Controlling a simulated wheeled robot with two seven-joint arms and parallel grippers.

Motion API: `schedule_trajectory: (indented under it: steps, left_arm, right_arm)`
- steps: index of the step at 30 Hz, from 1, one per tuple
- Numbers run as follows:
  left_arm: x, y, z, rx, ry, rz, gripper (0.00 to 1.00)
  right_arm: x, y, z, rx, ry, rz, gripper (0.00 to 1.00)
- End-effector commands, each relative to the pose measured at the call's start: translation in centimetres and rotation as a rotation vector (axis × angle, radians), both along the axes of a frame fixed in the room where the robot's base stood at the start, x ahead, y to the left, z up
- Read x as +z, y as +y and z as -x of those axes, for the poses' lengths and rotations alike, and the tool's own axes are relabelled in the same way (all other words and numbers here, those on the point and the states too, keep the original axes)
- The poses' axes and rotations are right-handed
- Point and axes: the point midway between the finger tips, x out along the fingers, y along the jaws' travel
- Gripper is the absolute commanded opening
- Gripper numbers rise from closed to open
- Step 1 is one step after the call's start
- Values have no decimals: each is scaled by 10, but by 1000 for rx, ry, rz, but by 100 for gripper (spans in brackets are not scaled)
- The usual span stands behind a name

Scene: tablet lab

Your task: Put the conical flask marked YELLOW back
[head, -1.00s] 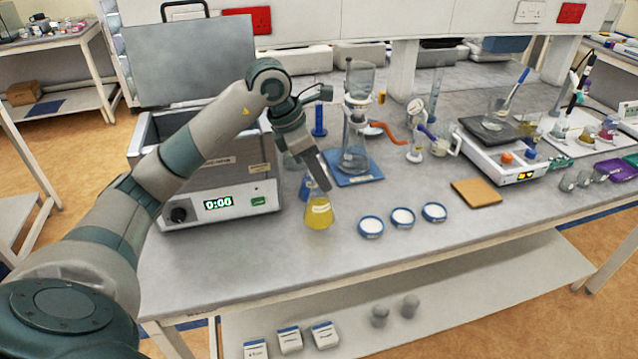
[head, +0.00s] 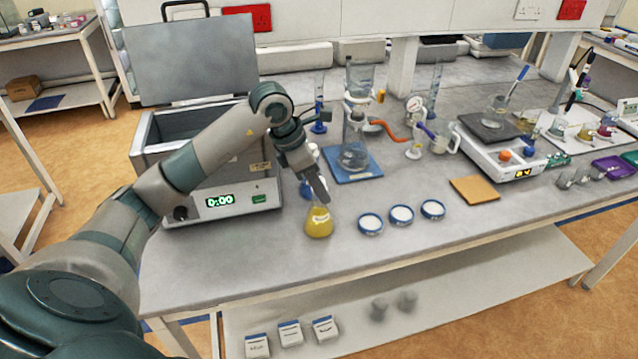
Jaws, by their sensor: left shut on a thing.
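The conical flask with yellow liquid and a pale label (head: 319,222) is upright near the bench's front edge, in the middle of the head view. My left gripper (head: 319,196) reaches down from above and is shut on the flask's neck, which its fingers partly hide. I cannot tell whether the flask's base touches the bench. The label is too small to read. My right gripper is not in view.
A metal water bath (head: 205,170) with its lid up stands to the left. Several blue-rimmed dishes (head: 402,215) lie just right of the flask. A blue-based stand (head: 352,165) is behind. Bare bench (head: 240,260) lies in front.

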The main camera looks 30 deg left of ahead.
Motion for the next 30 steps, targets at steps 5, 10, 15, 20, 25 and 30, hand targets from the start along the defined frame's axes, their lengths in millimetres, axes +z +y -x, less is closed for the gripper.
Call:
schedule_trajectory:
  steps: [5, 10, 15, 20, 25, 30]
  left_arm:
    - [0, 0, 0, 0, -1, 0, 0]
    - [-2, 0, 0, 0, 0, 0, 44]
    - [-2, 0, 0, 0, 0, 0, 48]
    - [-1, 0, 0, 0, 0, 0, 48]
    - [2, 1, 0, -1, -2, 0, 48]
    - [17, 6, 5, -1, -5, -2, 48]
  right_arm:
    - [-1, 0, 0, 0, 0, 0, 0]
    - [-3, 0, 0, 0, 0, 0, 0]
    - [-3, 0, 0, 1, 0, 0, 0]
    - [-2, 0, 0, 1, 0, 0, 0]
    - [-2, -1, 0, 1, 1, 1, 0]
    - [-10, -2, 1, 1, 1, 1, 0]
